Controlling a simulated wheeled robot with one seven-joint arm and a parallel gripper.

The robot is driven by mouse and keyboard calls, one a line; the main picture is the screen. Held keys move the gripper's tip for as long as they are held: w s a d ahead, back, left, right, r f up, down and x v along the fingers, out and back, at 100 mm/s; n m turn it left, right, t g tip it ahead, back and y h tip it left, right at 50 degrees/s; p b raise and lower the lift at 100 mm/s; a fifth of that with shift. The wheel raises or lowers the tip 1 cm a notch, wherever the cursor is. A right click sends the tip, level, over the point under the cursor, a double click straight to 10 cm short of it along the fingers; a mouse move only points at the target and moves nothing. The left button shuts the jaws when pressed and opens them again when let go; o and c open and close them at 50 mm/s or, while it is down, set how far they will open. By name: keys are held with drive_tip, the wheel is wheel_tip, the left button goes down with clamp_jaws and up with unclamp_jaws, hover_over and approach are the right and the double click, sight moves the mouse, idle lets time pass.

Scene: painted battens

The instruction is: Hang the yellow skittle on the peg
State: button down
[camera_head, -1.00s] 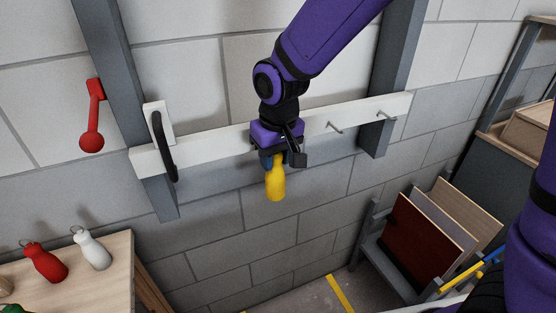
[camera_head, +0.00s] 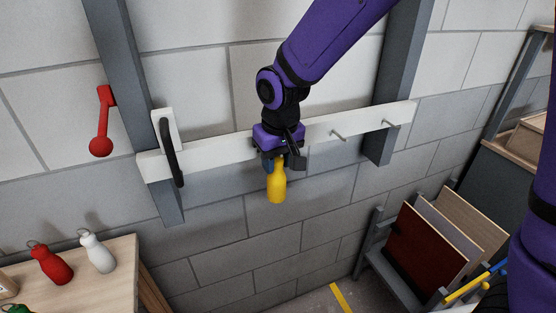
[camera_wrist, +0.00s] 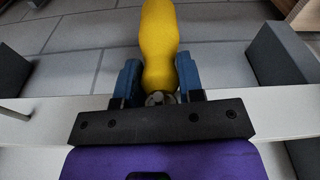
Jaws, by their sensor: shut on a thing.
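The yellow skittle (camera_head: 277,185) hangs neck-up from my gripper (camera_head: 275,162), in front of the white batten (camera_head: 220,149) on the wall. In the wrist view my gripper (camera_wrist: 158,90) has its blue fingers on both sides of the skittle (camera_wrist: 160,45), shut at its neck end. Two thin metal pegs show on the batten to the right of my gripper: a nearer peg (camera_head: 338,135) and a farther peg (camera_head: 390,124). The skittle is apart from both. Any peg behind my gripper is hidden.
A black handle (camera_head: 172,150) and a red lever (camera_head: 103,125) are at the batten's left. A red skittle (camera_head: 51,264) and a white skittle (camera_head: 98,252) stand on a wooden table (camera_head: 95,290) at lower left. A rack of boards (camera_head: 430,245) stands lower right.

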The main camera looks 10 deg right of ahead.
drive_tip(key=shift+d+f, duration=0.1)
drive_tip(key=shift+f, duration=0.25)
drive_tip(key=c, duration=0.7)
unclamp_jaws()
drive_tip(key=shift+w, duration=0.1)
drive_tip(key=shift+o, duration=0.2)
drive_tip(key=shift+r, duration=0.1)
drive_tip(key=shift+w+r, duration=0.1)
drive_tip(key=shift+r, duration=0.15)
drive_tip(key=r, duration=0.3)
drive_tip(key=s+r, duration=0.1)
drive_tip(key=r, duration=0.6)
drive_tip(key=shift+s+d+r, duration=0.15)
drive_tip(key=shift+s, duration=0.1)
drive_tip(key=s+d+r+m+t, duration=0.1)
drive_tip(key=s+d+r, duration=0.2)
drive_tip(key=d, duration=0.4)
drive_tip(key=s+d+r+m+t, duration=0.1)
drive_tip(key=s+d+r, duration=0.25)
drive_tip(key=d, duration=0.35)
drive_tip(key=s+d+m+t, duration=0.1)
drive_tip(key=s+d+m, duration=0.1)
drive_tip(key=s+d, duration=0.8)
drive_tip(key=shift+s+d+r+m+t+h, duration=0.25)
drive_tip(key=shift+s+r+t, duration=0.2)
drive_tip(key=shift+s, duration=0.5)
